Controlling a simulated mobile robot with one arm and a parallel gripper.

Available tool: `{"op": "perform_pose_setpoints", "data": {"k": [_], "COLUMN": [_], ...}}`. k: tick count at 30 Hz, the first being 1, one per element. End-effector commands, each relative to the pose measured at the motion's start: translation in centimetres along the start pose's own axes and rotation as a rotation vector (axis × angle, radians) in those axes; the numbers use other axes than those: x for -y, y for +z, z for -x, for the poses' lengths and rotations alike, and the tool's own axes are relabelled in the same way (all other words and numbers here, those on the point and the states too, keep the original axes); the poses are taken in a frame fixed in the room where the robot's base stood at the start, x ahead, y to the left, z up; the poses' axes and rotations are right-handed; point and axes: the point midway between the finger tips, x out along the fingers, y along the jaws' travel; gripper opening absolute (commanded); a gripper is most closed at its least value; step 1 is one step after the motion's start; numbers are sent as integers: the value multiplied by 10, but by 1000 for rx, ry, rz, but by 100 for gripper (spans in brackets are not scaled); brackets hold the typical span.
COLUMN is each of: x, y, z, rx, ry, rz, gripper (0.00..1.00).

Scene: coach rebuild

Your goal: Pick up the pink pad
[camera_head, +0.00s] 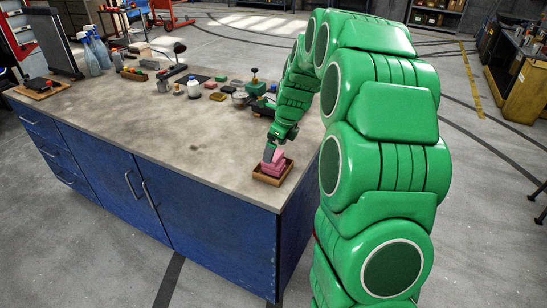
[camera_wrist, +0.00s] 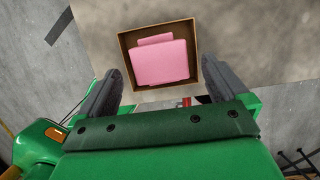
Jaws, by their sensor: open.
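The pink pad (camera_wrist: 160,62) lies in a small open brown box (camera_wrist: 124,41), with a narrower pink piece showing along its far edge. In the head view, the pink pad (camera_head: 273,166) appears in the box (camera_head: 260,178) near the bench's right front corner. My gripper (camera_wrist: 158,90) is open in the wrist view, its two dark fingers on either side of the box's near edge, with nothing between them. In the head view, my gripper (camera_head: 270,152) is just above the pad and partly covers it. I cannot tell whether they touch.
The box stands on a grey-topped bench (camera_head: 150,125) with blue cabinets. Spray bottles (camera_head: 97,50), a white bottle (camera_head: 193,87), a green-topped device (camera_head: 255,86) and several small blocks stand toward the back. The bench front is clear.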

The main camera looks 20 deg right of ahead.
Motion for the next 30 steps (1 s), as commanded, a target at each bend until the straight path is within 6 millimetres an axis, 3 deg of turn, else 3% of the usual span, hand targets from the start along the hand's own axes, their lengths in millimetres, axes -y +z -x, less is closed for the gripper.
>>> {"op": "perform_pose_setpoints", "data": {"k": [6,13,24,30], "x": [0,0,0,0], "y": [0,0,0,0], "z": [-23,-24,-24,-24], "rx": [0,1,0,0], "ry": [2,0,1,1], "rz": [1,1,1,1], "gripper": [100,100,43,40]}}
